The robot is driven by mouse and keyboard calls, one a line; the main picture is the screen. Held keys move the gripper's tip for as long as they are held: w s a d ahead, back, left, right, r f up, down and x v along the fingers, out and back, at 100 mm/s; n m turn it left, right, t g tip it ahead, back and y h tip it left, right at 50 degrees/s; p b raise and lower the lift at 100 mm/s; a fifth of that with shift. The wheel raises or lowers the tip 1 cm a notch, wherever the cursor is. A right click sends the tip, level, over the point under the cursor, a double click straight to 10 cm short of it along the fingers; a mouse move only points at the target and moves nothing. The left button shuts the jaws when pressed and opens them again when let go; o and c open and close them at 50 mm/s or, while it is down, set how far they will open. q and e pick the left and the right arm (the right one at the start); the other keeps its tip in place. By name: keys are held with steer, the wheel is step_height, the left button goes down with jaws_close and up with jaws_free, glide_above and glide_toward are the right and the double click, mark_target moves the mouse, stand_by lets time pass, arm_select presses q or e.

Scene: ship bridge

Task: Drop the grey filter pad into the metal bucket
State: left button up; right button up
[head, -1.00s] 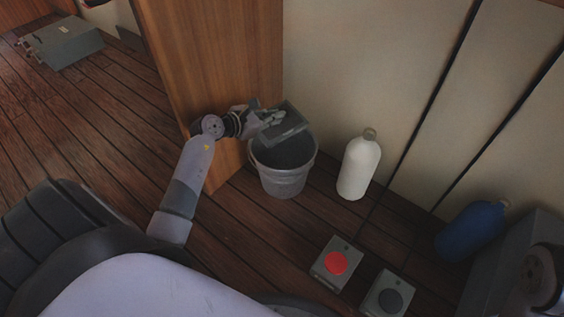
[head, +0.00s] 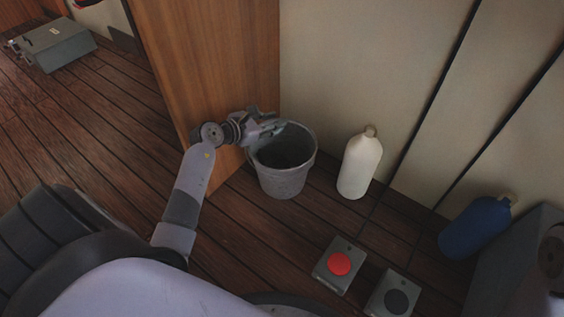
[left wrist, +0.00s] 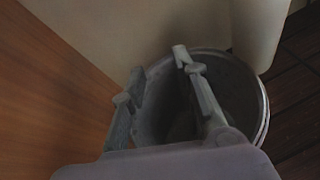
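The metal bucket (head: 283,182) stands on the floor beside the wooden panel. My left gripper (head: 270,124) is over the bucket's left rear rim, its fingers spread apart and nothing between them. In the left wrist view the two open fingers (left wrist: 158,72) reach over the bucket (left wrist: 262,112). The grey filter pad is no longer in the gripper. The bucket's inside is dark, and I cannot clearly make out the pad in it. My right gripper is not in view.
A white bottle (head: 359,165) stands right of the bucket. A blue bottle (head: 475,228) is further right. A red-button box (head: 338,264) and a dark-button box (head: 395,297) lie in front. A wooden panel (head: 215,70) rises close behind my left arm.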

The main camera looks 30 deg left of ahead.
arm_select(q)
steer(key=v, duration=1.2)
stand_by(0.4)
